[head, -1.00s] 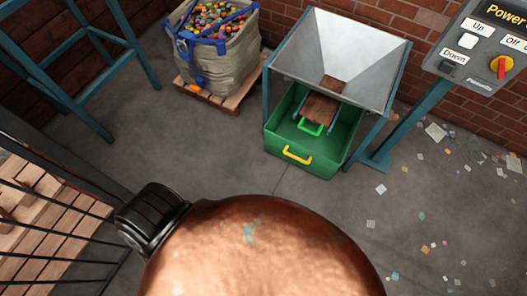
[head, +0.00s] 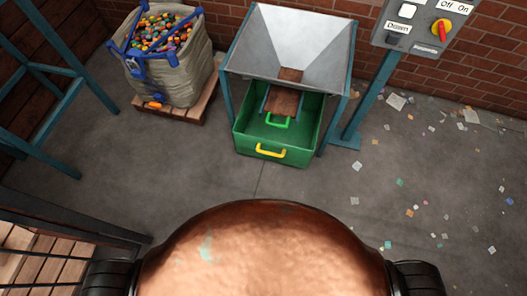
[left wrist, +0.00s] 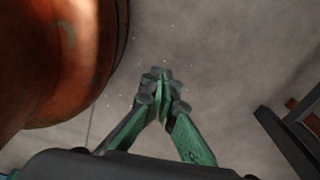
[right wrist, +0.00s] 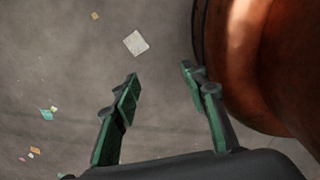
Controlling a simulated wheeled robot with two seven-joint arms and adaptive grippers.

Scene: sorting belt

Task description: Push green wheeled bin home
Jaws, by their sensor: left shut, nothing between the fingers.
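The green bin (head: 300,152) with a yellow handle (head: 257,152) on its front stands under the metal hopper frame, ahead of me. Its wheels do not show. My left gripper (left wrist: 164,74) is shut and empty above the grey floor in the left wrist view. My right gripper (right wrist: 158,72) is open and empty above the floor in the right wrist view. Neither gripper shows in the head view, and both are well away from the bin.
A grey hopper (head: 285,45) sits over the bin. A sack of colourful caps (head: 165,75) stands on a pallet (head: 185,110) to its left. A control panel (head: 428,25) stands at right. Paper scraps litter the right floor; the floor before the bin is clear.

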